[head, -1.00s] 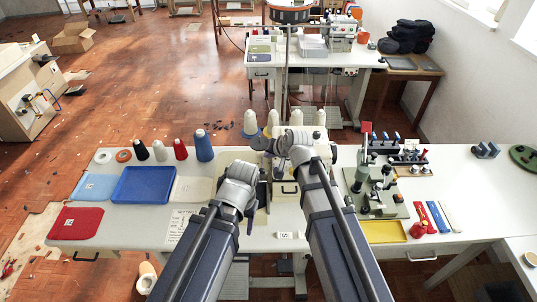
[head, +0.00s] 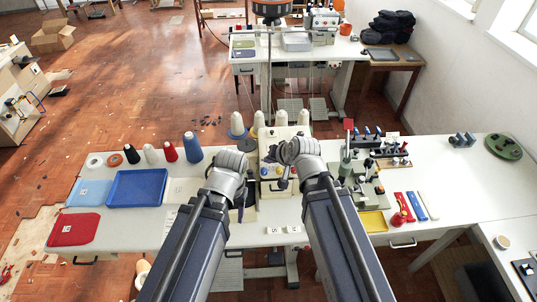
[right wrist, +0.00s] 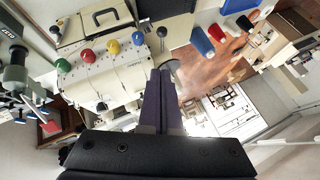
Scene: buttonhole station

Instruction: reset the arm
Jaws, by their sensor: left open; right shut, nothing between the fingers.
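In the head view my left gripper (head: 242,204) hangs over the front of the white table, left of the buttonhole machine. Its fingers are small and partly hidden behind my wrist; it is open. My right gripper (head: 277,157) is in front of the cream machine (head: 268,172), mostly covered by my own wrist. In the right wrist view its dark purple fingers (right wrist: 160,78) are closed together with nothing between them. The machine's cream body (right wrist: 120,75) with red, yellow, blue and green knobs lies beyond and to the left of them.
Left on the table are a blue tray (head: 137,188), a red cloth (head: 74,229) and several thread cones. Right are a green-based press (head: 368,190), a yellow tray (head: 374,221) and coloured strips. Two small white labels (head: 284,230) lie at the front edge.

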